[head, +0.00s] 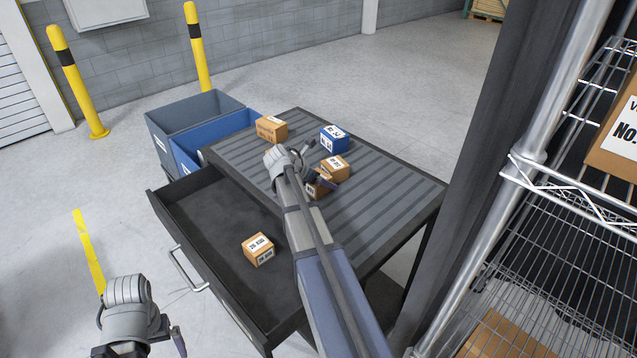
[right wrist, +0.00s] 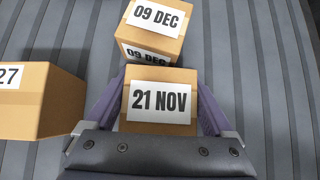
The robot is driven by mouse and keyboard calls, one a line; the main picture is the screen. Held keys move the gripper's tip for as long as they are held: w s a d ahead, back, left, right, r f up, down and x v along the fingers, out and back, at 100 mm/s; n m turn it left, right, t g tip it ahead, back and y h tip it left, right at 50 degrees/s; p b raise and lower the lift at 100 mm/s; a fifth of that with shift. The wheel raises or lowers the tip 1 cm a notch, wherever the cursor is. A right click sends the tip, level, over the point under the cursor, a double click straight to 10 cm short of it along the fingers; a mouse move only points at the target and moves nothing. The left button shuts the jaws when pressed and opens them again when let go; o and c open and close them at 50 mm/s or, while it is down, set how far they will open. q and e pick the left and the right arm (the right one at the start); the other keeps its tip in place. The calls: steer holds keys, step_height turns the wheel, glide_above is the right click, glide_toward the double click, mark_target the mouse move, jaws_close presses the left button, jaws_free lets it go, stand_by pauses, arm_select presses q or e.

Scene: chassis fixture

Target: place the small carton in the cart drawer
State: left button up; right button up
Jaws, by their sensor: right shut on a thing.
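The small carton labelled 21 NOV (right wrist: 160,100) is brown with a white label. My right gripper (right wrist: 162,92) is shut on it, with a purple finger on each side. In the head view this carton (head: 316,188) is partly hidden by my right arm, at the cart top. The cart drawer (head: 217,210) is pulled open at the left side of the cart. Inside it lies another small brown carton (head: 258,249), its label reading roughly 28 AUG. My left gripper (head: 150,342) is at the bottom left, in front of the drawer, cut by the frame edge; its opening cannot be seen.
A 09 DEC carton (right wrist: 150,30) stands just beyond the held one. A larger brown box (head: 271,129) and a blue box (head: 334,139) stand on the ribbed cart top (head: 385,190). Bins (head: 190,115) stand behind the cart; a wire rack (head: 560,200) is at right.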

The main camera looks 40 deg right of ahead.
mark_target(322, 174)
step_height(322, 174, up, 10)
steer(key=p, duration=1)
